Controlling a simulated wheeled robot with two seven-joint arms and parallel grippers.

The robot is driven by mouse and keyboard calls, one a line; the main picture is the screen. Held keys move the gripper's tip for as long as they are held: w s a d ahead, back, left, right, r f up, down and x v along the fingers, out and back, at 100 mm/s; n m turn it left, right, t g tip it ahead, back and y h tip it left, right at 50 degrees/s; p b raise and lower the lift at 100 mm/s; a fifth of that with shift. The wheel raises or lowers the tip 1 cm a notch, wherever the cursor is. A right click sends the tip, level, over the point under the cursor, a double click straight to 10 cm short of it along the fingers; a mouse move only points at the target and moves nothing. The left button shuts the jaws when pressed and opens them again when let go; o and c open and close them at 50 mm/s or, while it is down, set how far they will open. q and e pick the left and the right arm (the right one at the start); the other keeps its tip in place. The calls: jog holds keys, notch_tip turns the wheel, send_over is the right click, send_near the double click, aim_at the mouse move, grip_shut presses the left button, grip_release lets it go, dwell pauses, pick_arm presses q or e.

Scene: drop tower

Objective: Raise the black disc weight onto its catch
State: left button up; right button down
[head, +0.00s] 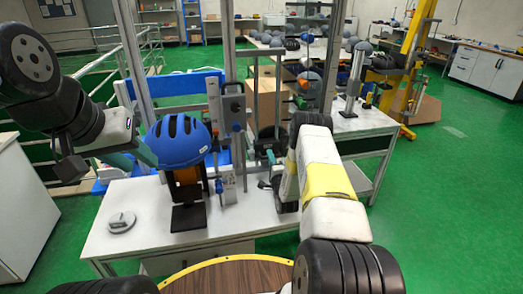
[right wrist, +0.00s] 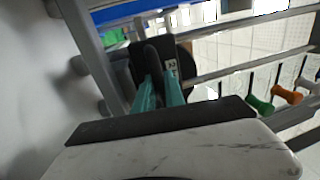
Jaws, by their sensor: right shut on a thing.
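The black disc weight (head: 267,134) sits between the upright rods of the drop tower, low above the white table. It also shows in the right wrist view (right wrist: 188,66), close ahead of the teal fingertips. My right gripper (head: 268,157) is at the disc; in the right wrist view its fingers (right wrist: 159,82) are closed on a dark part of the weight. My arm hides some of the disc in the head view. My left gripper (head: 148,153) is at the left side of the blue helmet (head: 180,140); its fingertips are partly hidden. The catch cannot be made out clearly.
The helmet rests on an orange and black stand (head: 189,212) left of the rods. A small grey round object (head: 121,222) lies on the white table (head: 145,240). A second bench with several round items stands behind. Coloured knobs (right wrist: 284,94) line the right of the wrist view.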

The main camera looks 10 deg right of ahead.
notch_tip(320, 180, up, 22)
dwell(0.3)
jog(key=c, duration=1.5)
grip_release()
jog(key=shift+c, duration=0.2)
jog(key=shift+o, duration=0.7)
jog(key=shift+f, duration=0.1)
jog(key=shift+f, duration=0.1)
